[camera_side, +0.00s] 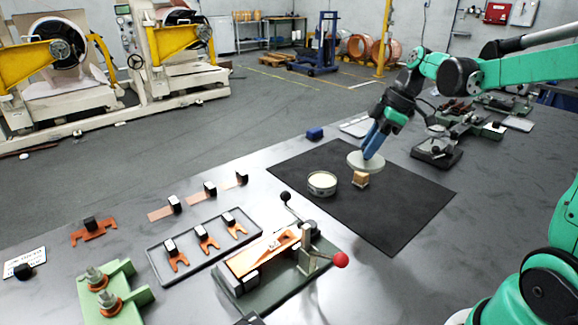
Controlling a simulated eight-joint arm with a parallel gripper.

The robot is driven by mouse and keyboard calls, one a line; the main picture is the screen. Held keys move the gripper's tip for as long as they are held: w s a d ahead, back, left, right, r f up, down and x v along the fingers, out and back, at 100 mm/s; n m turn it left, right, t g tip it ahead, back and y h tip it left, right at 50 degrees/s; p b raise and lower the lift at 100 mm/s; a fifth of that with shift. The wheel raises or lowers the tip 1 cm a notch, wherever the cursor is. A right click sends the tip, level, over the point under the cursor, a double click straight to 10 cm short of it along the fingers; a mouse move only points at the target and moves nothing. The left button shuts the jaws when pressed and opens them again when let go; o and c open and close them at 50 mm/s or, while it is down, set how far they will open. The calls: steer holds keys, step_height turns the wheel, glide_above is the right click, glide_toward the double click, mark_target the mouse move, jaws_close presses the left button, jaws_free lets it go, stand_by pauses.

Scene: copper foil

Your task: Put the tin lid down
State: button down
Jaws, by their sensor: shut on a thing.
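The tin lid (357,160) is a pale, round disc at the middle right, over the black mat (400,225). My gripper (370,150), with blue fingers, points down and is shut on the lid from above. The lid appears roughly level. I cannot tell how far it is above the mat. An open round tin (322,183) with a pale inside stands on the mat to the left of the lid.
A press with a red knob (341,259) and a tray (160,266) of copper pieces are at front left. Scales (437,152) stand right of my gripper. The mat's front right part is clear.

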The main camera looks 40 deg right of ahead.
step_height(320, 180, down, 12)
steer(key=shift+f, duration=0.2)
steer(key=shift+f, duration=0.1)
stand_by(0.3)
steer(key=c, duration=0.6)
jaws_free()
steer(key=shift+c, duration=0.2)
steer(key=v, duration=1.2)
steer(key=s+a+m+t+h, duration=0.3)
steer(key=a+m, duration=0.6)
steer(key=a, duration=0.7)
steer(key=shift+r+t, duration=0.25)
steer(key=shift+t, duration=0.25)
